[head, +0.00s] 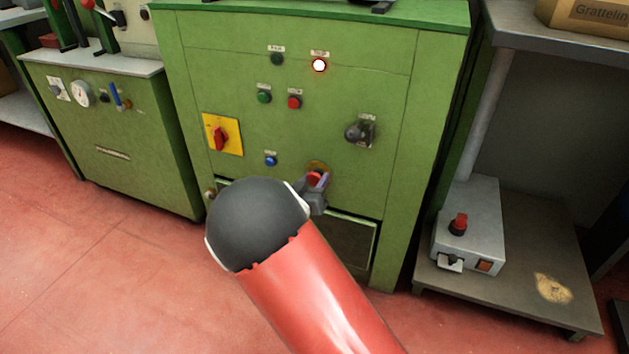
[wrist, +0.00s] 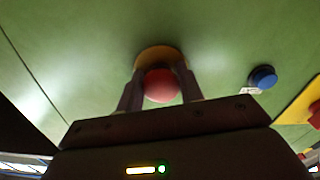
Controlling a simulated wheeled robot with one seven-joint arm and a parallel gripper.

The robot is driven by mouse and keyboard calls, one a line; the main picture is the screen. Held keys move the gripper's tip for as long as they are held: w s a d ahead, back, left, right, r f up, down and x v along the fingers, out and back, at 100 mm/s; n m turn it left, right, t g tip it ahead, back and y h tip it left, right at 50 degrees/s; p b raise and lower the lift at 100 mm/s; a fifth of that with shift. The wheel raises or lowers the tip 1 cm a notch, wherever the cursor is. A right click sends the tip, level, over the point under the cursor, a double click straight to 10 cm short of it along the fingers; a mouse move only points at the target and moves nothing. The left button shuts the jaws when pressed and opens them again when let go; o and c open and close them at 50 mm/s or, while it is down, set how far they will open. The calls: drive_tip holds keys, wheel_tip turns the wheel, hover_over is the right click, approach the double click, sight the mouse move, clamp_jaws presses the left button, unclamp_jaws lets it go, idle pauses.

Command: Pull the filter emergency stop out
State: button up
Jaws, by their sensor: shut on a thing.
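A red mushroom-head emergency stop (head: 314,178) sits on a yellow disc on the front of the green cabinet (head: 345,90). In the wrist view the red head (wrist: 160,86) shows between my two fingers, with the yellow disc (wrist: 158,54) behind it. My gripper (head: 317,184) is shut on the red head, one finger on each side. The fingers and my arm partly hide the button in the head view. I cannot read a label for it.
A blue button (head: 271,160) and a red-on-yellow rotary switch (head: 222,134) are left of the stop. A black knob (head: 354,132) is to its upper right. A white lamp (head: 319,65) glows above. A grey box with another red button (head: 459,224) stands at right.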

drive_tip(key=shift+s+a+r+p, duration=0.1)
drive_tip(key=shift+s+a+p, duration=0.2)
drive_tip(key=shift+s, duration=0.25)
clamp_jaws()
drive_tip(key=shift+s, duration=0.1)
drive_tip(key=o, duration=1.2)
unclamp_jaws()
drive_tip(key=shift+p+v, duration=0.35)
drive_tip(key=shift+v, duration=3.65)
